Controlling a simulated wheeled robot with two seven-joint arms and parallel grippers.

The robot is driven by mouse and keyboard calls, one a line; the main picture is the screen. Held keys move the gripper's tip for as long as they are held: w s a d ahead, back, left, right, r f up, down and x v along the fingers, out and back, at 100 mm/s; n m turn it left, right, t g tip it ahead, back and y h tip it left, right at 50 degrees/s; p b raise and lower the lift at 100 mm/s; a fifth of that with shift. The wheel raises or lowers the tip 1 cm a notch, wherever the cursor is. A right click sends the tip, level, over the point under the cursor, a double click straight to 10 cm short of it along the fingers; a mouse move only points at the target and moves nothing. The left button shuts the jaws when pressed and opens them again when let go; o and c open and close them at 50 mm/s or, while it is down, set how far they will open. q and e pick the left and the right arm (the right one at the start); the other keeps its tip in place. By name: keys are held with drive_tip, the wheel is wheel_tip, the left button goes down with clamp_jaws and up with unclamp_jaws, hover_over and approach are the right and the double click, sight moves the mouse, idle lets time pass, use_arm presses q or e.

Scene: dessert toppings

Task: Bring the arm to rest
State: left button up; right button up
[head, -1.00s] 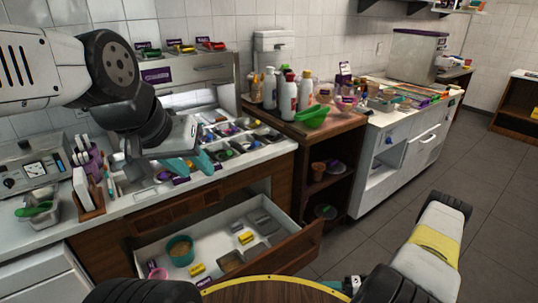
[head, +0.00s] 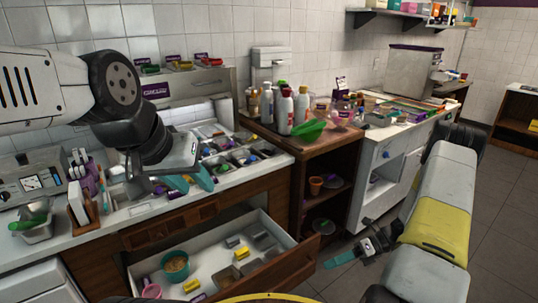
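My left arm reaches in from the left, and its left gripper (head: 190,181) hangs over the front of the counter by the topping bins. Its two teal fingers are spread apart with nothing seen between them. My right arm stands at the right, and its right gripper (head: 342,259) points left, over the floor to the right of the open drawer. One teal finger shows clearly; I cannot tell how far apart its fingers are. No object shows at its tip.
An open drawer (head: 281,264) juts out below the counter, holding a teal bowl (head: 175,267), a pink cup (head: 151,290) and yellow items. Bottles (head: 285,112) and a green bowl (head: 308,132) stand on the wooden cabinet. Grey floor is free at the right.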

drive_tip(key=s+a+r+n+h, duration=0.1)
drive_tip(key=a+r+n+h, duration=0.15)
drive_tip(key=r+n, duration=0.75)
drive_tip(key=s+a+r+n+h, duration=0.1)
drive_tip(key=r+n+h, duration=0.35)
drive_tip(key=r, duration=1.05)
drive_tip(key=s+a+r+n+t+h, duration=0.2)
drive_tip(key=s+r+n+t, duration=0.5)
drive_tip(key=s+r+n, duration=0.4)
wheel_tip(320, 180, up, 3)
drive_tip(key=n+h, duration=0.1)
drive_tip(key=n, duration=0.2)
drive_tip(key=shift+a+r+n+t+h, duration=0.15)
drive_tip(key=shift+a+n+t+h, duration=0.15)
drive_tip(key=shift+n+t, duration=0.1)
